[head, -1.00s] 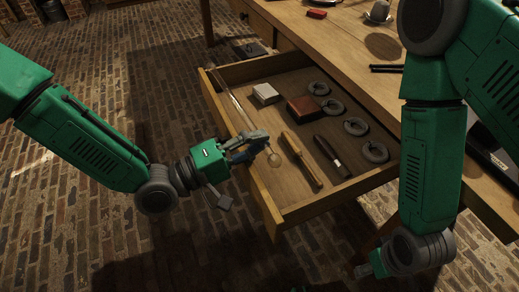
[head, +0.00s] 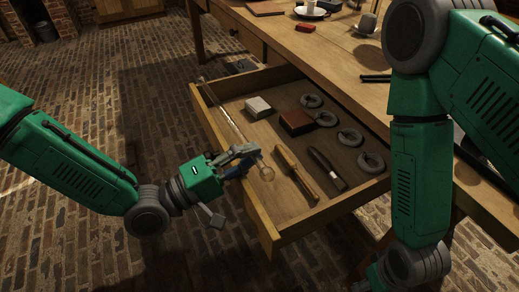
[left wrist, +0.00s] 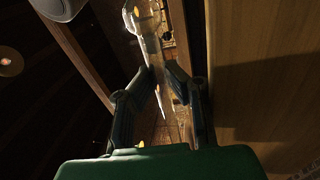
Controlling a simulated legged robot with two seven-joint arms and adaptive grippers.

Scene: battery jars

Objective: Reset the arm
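My left gripper (head: 250,158) is over the front edge of the open drawer (head: 232,157), near the rounded end of a thin clear glass rod (head: 231,122). The rod lies along the left side of the drawer. In the left wrist view, the left fingers (left wrist: 162,72) lean towards each other with a gap between the tips.
The drawer also holds a white block (head: 258,107), a red-brown box (head: 297,122), several grey rings (head: 350,137), a wooden-handled tool (head: 296,172) and a dark-handled one (head: 327,168). The tabletop (head: 330,55) is behind. Brick floor to the left is clear.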

